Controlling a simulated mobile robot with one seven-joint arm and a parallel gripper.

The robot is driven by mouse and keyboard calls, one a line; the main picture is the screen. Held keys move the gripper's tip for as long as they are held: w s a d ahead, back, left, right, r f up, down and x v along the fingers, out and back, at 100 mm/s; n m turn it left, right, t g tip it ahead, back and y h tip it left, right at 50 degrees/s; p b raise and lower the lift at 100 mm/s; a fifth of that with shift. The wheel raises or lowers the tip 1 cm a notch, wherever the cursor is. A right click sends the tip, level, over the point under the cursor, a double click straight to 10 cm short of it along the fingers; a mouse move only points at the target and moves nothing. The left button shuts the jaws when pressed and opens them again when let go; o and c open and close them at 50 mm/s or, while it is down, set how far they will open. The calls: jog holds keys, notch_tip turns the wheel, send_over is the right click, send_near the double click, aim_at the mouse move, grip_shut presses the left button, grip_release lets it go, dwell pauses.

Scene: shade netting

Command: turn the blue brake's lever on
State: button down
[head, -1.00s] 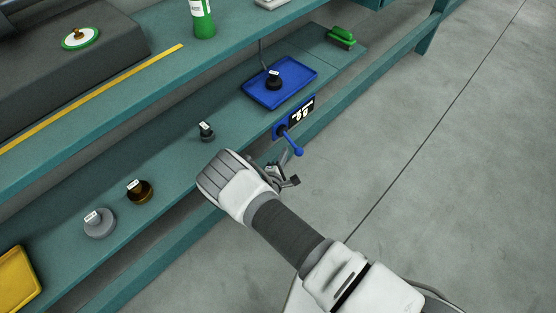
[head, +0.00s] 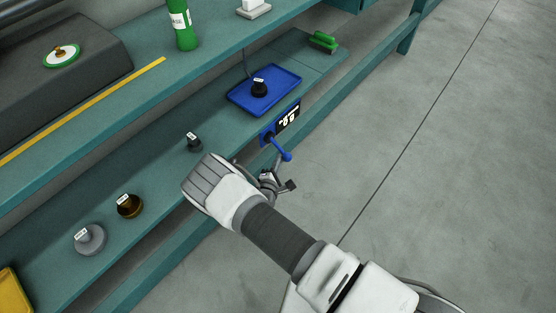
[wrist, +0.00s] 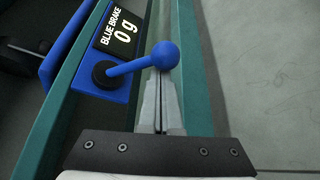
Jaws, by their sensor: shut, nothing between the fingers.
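The blue brake is a blue plate (head: 266,138) on the front edge of the lower shelf. Its blue lever (head: 279,148) slants down and right to a ball end. In the wrist view the lever (wrist: 132,66) runs rightward from a dark pivot to its ball. In the head view my gripper (head: 277,164) is near the lever's lower end.
A blue tray (head: 284,98) with a black weight (head: 259,88) sits behind the brake. Other weights, black (head: 194,143), brown (head: 129,206) and grey (head: 90,239), stand along the shelf. A green brush (head: 323,42) lies farther back. The floor at right is clear.

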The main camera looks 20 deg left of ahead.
aim_at(281, 149)
jog(key=shift+s+d+r+n+p, duration=0.1)
jog(key=shift+d+r+n+p, duration=0.15)
jog(key=shift+n+p, duration=0.2)
jog(key=shift+s+d+r+n+g+h+p, duration=0.1)
jog(key=shift+d+r+n+g+h+p, duration=0.15)
jog(key=shift+r+n+p, duration=0.2)
jog(key=shift+d+r+n+g+h+p, duration=0.1)
jog(key=shift+r+n+g+h+p, duration=0.25)
jog(key=shift+r+p, duration=0.2)
jog(key=r+n+h, duration=0.1)
jog(key=r, duration=0.1)
jog(key=r+n+g+p, duration=0.1)
jog(key=r, duration=0.1)
jog(key=shift+d+h, duration=0.2)
jog(key=shift+h, duration=0.2)
jog(key=shift+a+r+p, duration=0.2)
jog(key=shift+r+p, duration=0.1)
jog(key=shift+r, duration=0.3)
jog(key=shift+a, duration=0.1)
